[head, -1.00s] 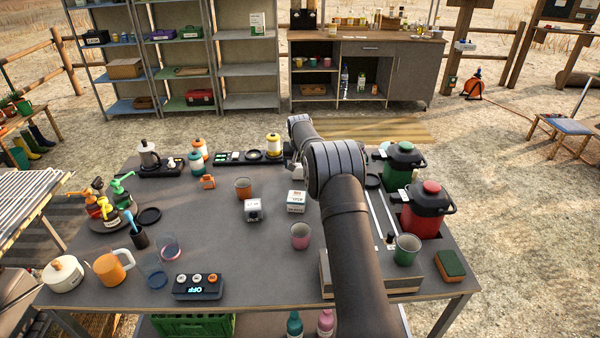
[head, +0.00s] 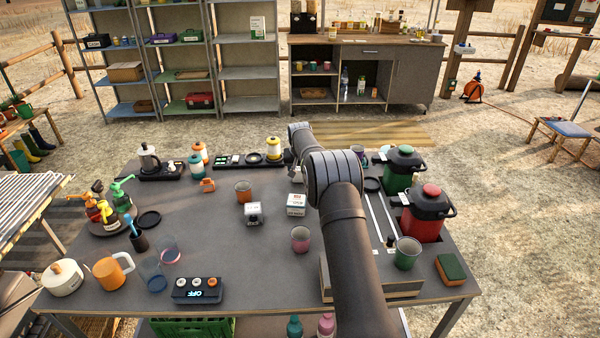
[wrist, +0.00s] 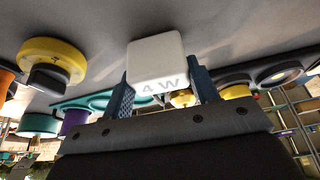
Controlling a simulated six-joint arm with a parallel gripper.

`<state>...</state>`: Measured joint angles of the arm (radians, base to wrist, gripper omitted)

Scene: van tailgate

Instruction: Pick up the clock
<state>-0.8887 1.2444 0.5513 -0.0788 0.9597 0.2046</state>
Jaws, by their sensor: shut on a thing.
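My gripper (wrist: 162,92) is shut on a small white cube (wrist: 156,62) with rounded edges and grey marks like "4 W". One blue finger presses each side of it. I take this cube to be the clock, though no dial shows. The wrist view is upside down, with the grey table top above. I cannot tell whether the cube touches the table. In the head view my arm hides the fingertips; a bit of white (head: 296,175) shows beside the wrist, at the table's far middle.
Close by stand a dark tray with a yellow-and-white jar (head: 273,148), an orange cup (head: 243,191), two small boxes (head: 296,204) (head: 254,213) and a pink cup (head: 300,240). Green (head: 400,174) and red (head: 424,220) jugs stand right. The table's left middle is fairly clear.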

